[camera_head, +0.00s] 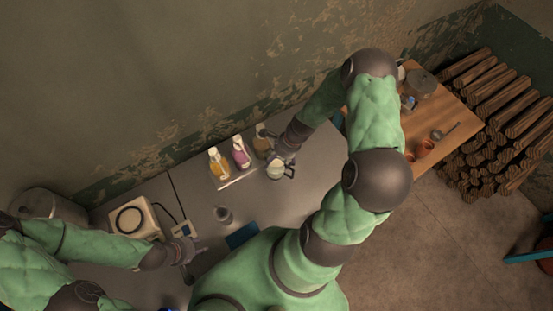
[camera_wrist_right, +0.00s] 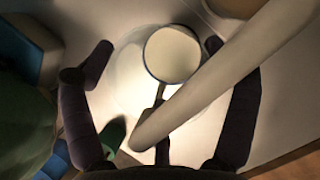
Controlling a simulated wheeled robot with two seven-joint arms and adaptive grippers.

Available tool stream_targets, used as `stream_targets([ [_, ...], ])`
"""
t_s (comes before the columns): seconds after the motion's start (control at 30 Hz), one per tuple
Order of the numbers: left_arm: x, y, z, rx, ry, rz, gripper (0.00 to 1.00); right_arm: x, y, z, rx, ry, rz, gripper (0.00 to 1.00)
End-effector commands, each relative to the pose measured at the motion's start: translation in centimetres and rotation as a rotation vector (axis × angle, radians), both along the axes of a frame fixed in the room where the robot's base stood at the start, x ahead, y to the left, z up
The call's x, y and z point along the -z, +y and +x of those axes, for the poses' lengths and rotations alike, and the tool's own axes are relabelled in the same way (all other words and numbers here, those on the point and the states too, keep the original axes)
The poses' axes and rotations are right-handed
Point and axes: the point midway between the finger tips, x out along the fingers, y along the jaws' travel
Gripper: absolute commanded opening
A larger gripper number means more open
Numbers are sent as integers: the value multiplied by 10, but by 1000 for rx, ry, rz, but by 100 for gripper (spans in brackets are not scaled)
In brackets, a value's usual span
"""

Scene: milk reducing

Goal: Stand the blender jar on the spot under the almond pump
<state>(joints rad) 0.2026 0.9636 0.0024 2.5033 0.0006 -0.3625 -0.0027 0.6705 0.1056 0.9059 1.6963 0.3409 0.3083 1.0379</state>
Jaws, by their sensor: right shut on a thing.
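The blender jar (camera_head: 277,169), a pale see-through vessel with a dark handle, is at the right end of the row of bottles. My right gripper (camera_head: 285,156) is shut on it from above. In the right wrist view, a round pale top (camera_wrist_right: 172,52) shows between the spread fingers of my right gripper (camera_wrist_right: 160,70), and a pale bar crosses in front. A brown pump bottle (camera_head: 262,146) stands just left of that gripper, partly hidden; I cannot read any label. The spot under the pump is not clearly visible. My left gripper (camera_head: 184,252) is over the counter's front left, its fingers too small to judge.
An orange bottle (camera_head: 218,163) and a pink bottle (camera_head: 240,153) stand left of the brown one. A small grey cup (camera_head: 223,214), a blue pad (camera_head: 242,236) and a white appliance base (camera_head: 135,219) are on the counter. A wooden table (camera_head: 450,108) stands at right.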

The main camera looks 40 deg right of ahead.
Motion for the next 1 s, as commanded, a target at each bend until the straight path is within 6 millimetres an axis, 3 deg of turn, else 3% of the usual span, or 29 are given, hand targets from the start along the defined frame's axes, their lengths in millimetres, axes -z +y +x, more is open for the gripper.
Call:
stream_targets([
  [0.43,7,0,0,0,0,0,40,9,0,0,0,0,0,28],
  [0.47,7,0,0,0,0,0,40,10,0,0,0,1,0,96],
  [0.5,7,0,0,0,0,0,40,10,0,0,0,1,0,100],
  [0.87,6,0,0,0,0,0,40,9,0,0,0,1,0,100],
  [1.0,-1,0,0,0,0,0,40,0,0,0,0,0,0,100],
])
